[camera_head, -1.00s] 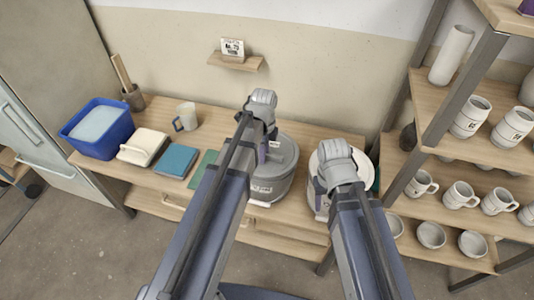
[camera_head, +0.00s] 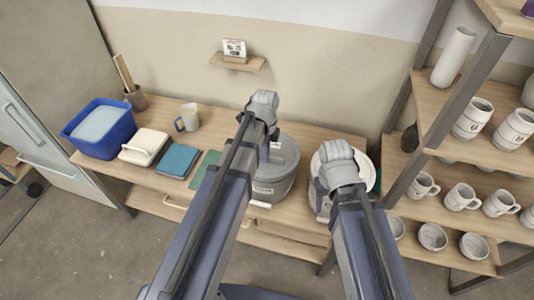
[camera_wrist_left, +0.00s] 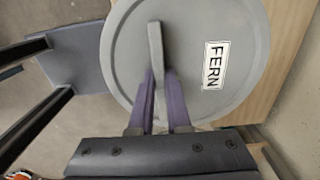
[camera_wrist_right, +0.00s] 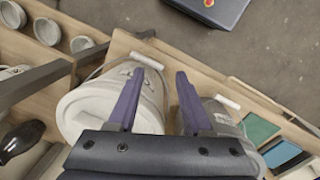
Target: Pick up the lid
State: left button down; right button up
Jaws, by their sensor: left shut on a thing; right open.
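The grey round lid (camera_head: 287,158) is on the grey bucket (camera_head: 273,189) on the wooden bench in the head view. In the left wrist view the lid (camera_wrist_left: 127,62) carries a FERN label and a raised bar handle (camera_wrist_left: 155,42). My left gripper (camera_wrist_left: 159,74) is shut on that handle. The lid hides most of the bucket below it there, so I cannot tell of any gap. My right gripper (camera_wrist_right: 159,72) is open and empty above the bench, over the pale bucket (camera_wrist_right: 90,104) and the grey bucket (camera_wrist_right: 226,112).
A blue tub (camera_head: 99,128), a white mug (camera_head: 187,117) and a cream box (camera_head: 144,147) stand on the bench's left part. A shelf rack (camera_head: 432,165) with mugs and bowls stands close on the right. A small wall shelf (camera_head: 237,63) is behind.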

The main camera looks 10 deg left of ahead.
pick_arm(q)
notch_tip(320, 180, up, 9)
jog(key=p, duration=0.8)
jog(key=shift+f+p, duration=0.1)
jog(key=shift+p, duration=0.3)
jog(key=shift+a+r, duration=0.1)
jog(key=shift+r, duration=0.1)
